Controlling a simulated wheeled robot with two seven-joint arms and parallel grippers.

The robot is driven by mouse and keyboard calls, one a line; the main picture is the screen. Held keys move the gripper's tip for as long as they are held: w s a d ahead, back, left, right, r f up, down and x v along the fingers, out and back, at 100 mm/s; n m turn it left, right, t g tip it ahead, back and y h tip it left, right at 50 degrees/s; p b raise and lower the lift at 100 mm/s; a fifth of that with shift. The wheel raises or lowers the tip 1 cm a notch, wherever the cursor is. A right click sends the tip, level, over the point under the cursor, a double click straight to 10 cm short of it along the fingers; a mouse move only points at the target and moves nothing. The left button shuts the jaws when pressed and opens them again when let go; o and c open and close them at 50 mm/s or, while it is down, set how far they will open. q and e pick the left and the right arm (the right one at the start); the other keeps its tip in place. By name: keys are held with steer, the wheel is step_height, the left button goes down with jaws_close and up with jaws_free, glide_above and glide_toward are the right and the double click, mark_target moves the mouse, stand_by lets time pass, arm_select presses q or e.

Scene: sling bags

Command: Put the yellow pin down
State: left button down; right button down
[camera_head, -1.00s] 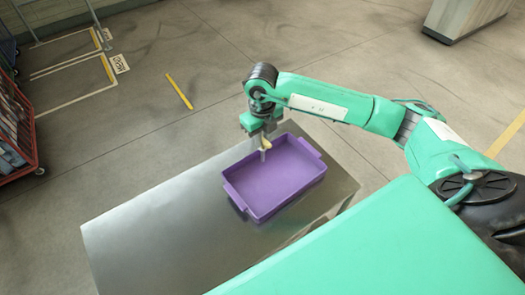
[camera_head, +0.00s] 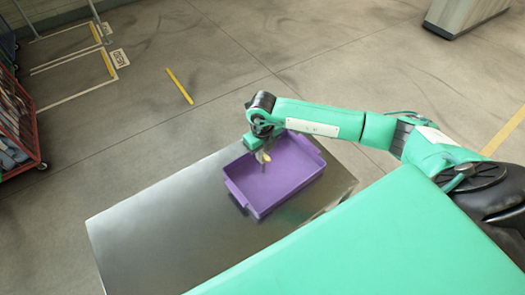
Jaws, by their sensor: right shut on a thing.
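The yellow pin (camera_head: 267,157) is small and held in my right gripper (camera_head: 263,158), which is shut on it. Gripper and pin are over the far left part of a purple tray (camera_head: 262,211). I cannot tell whether the pin touches the tray's floor. The tray has a handle at each end and otherwise looks empty. It stands on a shiny metal table (camera_head: 160,235). My left gripper is not in view.
The table's left part is bare. A red cart (camera_head: 22,150) with blue-grey things stands on the floor at the far left. A pale block-like stand (camera_head: 462,15) is at the top right. Yellow and white lines mark the floor.

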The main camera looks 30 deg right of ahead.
steer(key=c, duration=1.4)
jaws_free()
steer(key=shift+r+p, duration=0.15)
steer(key=shift+p, duration=0.15)
steer(key=shift+w+r, duration=0.1)
steer(key=shift+r, duration=0.2)
step_height(320, 180, up, 11)
steer(key=b, duration=0.3)
steer(key=shift+r, duration=0.15)
